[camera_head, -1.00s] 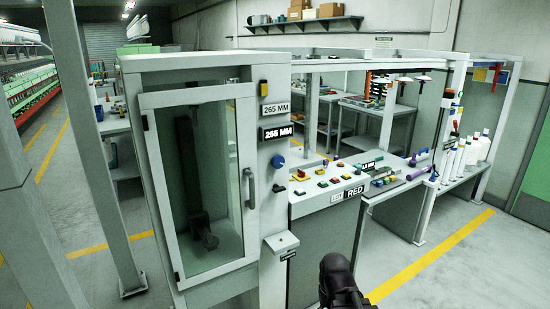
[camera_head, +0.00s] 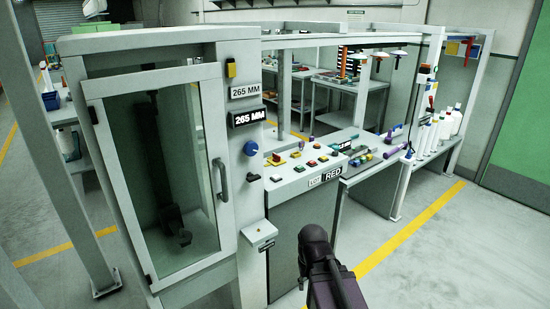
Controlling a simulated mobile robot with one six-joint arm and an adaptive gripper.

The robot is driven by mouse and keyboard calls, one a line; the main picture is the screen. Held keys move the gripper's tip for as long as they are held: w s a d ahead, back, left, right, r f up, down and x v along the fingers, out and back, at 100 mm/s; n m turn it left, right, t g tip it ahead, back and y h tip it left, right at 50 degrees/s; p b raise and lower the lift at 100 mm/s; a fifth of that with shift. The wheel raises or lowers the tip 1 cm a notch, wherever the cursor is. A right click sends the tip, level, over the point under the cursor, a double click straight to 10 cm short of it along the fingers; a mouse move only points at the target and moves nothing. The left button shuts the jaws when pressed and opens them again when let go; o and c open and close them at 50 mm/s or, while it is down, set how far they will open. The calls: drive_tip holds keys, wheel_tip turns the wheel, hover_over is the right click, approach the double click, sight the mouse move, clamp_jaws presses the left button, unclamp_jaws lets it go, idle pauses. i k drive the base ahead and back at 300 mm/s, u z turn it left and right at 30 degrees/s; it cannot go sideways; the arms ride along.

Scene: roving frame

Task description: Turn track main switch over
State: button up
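No switch with a readable "track main" label shows. The grey cabinet (camera_head: 70,46) with a glass door (camera_head: 165,170) stands at the left and its door looks shut. Its front post carries a small yellow-and-black switch (camera_head: 231,68) near the top and a round blue knob (camera_head: 251,148) lower down. I cannot tell which control is the track main switch. A dark part of my arm (camera_head: 316,255) rises at the bottom centre, in front of the bench and apart from the controls. My gripper's fingers do not show.
A sloped panel (camera_head: 285,180) with several coloured buttons adjoins the cabinet, above a "RED" sign (camera_head: 331,174). A small box (camera_head: 260,233) juts from the post below. White bottles (camera_head: 440,128) stand on the right bench. The floor at the right (camera_head: 440,260) is clear.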

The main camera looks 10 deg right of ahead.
sight(277, 158)
drive_tip(key=z, duration=1.25)
drive_tip(key=i, duration=2.35)
